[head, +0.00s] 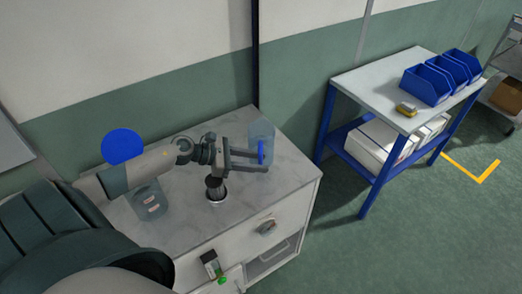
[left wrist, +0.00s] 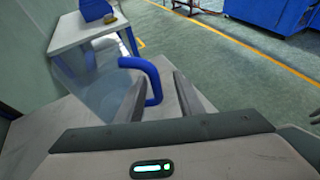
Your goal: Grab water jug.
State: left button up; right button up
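The water jug (head: 262,132) is clear with a blue handle and stands upright at the far right corner of a marble-topped cabinet (head: 262,195). My left gripper (head: 266,162) reaches across the cabinet top to the jug's handle side. Its two fingers are apart. In the left wrist view the blue handle (left wrist: 152,70) shows between and just beyond the fingertips (left wrist: 160,78), and the see-through jug body (left wrist: 92,88) is to the left. I see no clear grip on the handle. My right gripper is not in view.
A clear container (head: 150,203) and a blue round thing (head: 122,145) are by my left forearm. A small dark cylinder (head: 216,188) stands below the gripper. A blue-framed table (head: 385,80) with blue bins (head: 427,86) stands to the right, with floor between.

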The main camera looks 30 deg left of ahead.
pick_arm(q)
jog(key=shift+w+d+f, duration=0.1)
jog(key=shift+w+d, duration=0.25)
jog(key=shift+w, duration=0.2)
jog(key=shift+p+x, duration=0.45)
jog(key=shift+x, duration=1.55)
jog(key=shift+a, duration=0.1)
grip_shut()
jog(key=shift+w, duration=0.1)
